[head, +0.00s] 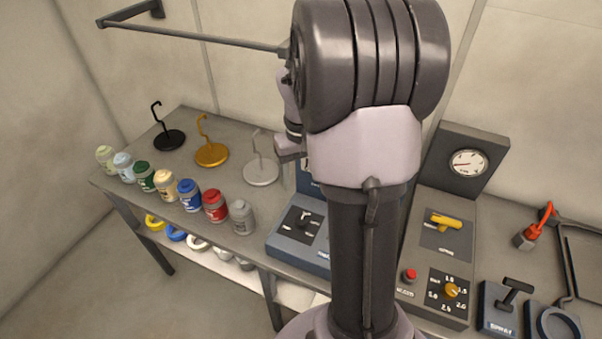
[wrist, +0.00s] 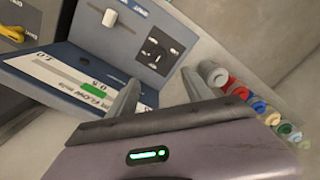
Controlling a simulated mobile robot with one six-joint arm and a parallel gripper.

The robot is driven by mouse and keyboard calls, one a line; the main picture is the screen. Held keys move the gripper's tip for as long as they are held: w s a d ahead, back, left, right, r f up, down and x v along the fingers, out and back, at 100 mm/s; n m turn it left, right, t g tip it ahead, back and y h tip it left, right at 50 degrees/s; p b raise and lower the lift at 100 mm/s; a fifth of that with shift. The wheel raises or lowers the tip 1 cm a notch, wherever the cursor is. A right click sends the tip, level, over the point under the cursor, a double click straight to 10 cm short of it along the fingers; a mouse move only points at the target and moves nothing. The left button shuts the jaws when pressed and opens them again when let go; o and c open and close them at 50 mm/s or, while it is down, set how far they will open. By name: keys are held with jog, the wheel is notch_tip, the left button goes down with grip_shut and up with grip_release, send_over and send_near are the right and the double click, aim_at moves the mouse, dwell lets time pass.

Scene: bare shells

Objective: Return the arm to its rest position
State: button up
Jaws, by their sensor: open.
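My arm (head: 365,150) rises through the middle of the head view and hides part of the bench behind it. My gripper (wrist: 160,88) shows in the wrist view with its two grey fingers apart and nothing between them. Beyond the fingers is a blue device (wrist: 165,40) with a switch, a dial and a tilted display with a green bar. In the head view my gripper is mostly hidden behind the arm, so its height over the bench cannot be told.
The bench (head: 220,125) holds several capped jars (head: 190,197) along its front edge and black (head: 168,140), gold (head: 211,155) and white (head: 261,172) hook stands. The blue device (head: 297,247) stands left of my arm. A grey console (head: 440,262) and gauge box (head: 466,163) stand right.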

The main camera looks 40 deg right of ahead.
jog(key=s+a+t+b, duration=0.2)
jog(key=s+a+b, duration=0.2)
jog(key=a, duration=0.5)
jog(key=s+a+t+y+b, duration=0.1)
jog(key=s+a+b, duration=0.3)
jog(key=a, duration=0.5)
jog(key=s+a+f+t+y+b, duration=0.1)
jog(key=s+a+b, duration=0.3)
jog(key=a, duration=0.5)
jog(key=shift+s+a+t+b, duration=0.25)
jog(key=shift+a+t+b, duration=0.15)
jog(key=shift+t+b, duration=0.55)
jog(key=shift+f, duration=0.1)
